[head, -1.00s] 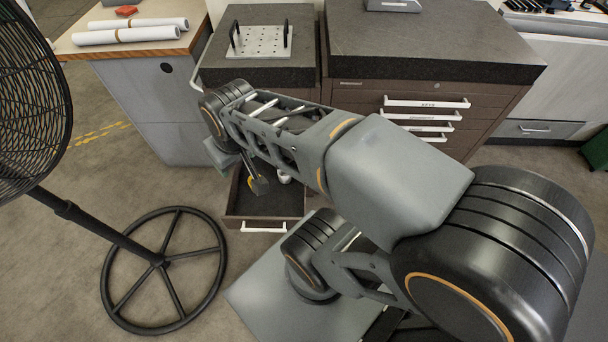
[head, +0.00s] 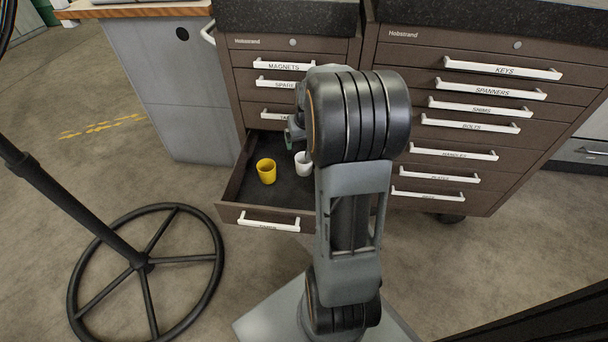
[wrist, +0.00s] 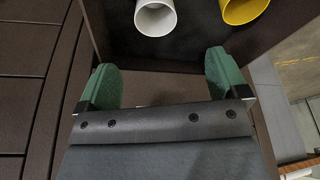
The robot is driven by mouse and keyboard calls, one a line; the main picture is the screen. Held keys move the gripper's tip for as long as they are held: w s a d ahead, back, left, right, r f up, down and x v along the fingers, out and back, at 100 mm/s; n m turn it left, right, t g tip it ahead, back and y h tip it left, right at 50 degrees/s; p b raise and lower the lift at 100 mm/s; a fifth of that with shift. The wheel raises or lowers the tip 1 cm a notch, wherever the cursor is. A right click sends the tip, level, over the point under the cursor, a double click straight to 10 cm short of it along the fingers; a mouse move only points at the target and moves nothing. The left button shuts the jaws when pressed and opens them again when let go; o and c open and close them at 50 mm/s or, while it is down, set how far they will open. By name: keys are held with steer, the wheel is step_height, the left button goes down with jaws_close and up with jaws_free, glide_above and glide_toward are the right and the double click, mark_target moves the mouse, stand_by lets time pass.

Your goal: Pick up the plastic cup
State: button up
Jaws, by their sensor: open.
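A yellow cup (head: 266,171) and a white cup (head: 303,163) stand apart in an open drawer (head: 233,214), yellow on the left. I cannot tell by material which one is plastic. In the wrist view the white cup (wrist: 156,17) is at the top middle and the yellow cup (wrist: 243,9) at the top right, both cut by the frame edge. My gripper (wrist: 160,64) is open with green fingers and nothing between them. The white cup lies ahead of the gap, the yellow one beyond the right finger. In the head view my arm mostly hides the gripper.
The drawer has a dark floor and raised walls around the cups. Closed drawers with white handles (head: 284,65) rise above it, and a second drawer cabinet (head: 480,150) stands to the right. A black fan base (head: 145,262) is on the floor at left.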

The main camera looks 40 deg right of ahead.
steer(key=b, duration=0.3)
glide_above(304, 160)
steer(key=s+a, duration=0.2)
steer(key=s, duration=0.1)
step_height(304, 160, down, 9)
steer(key=shift+a+r, duration=0.1)
steer(key=shift+r, duration=0.1)
steer(key=shift+b+x, duration=1.5)
steer(key=shift+x, duration=1.15)
steer(key=shift+r, duration=0.1)
steer(key=c, duration=1)
steer(key=shift+r, duration=0.1)
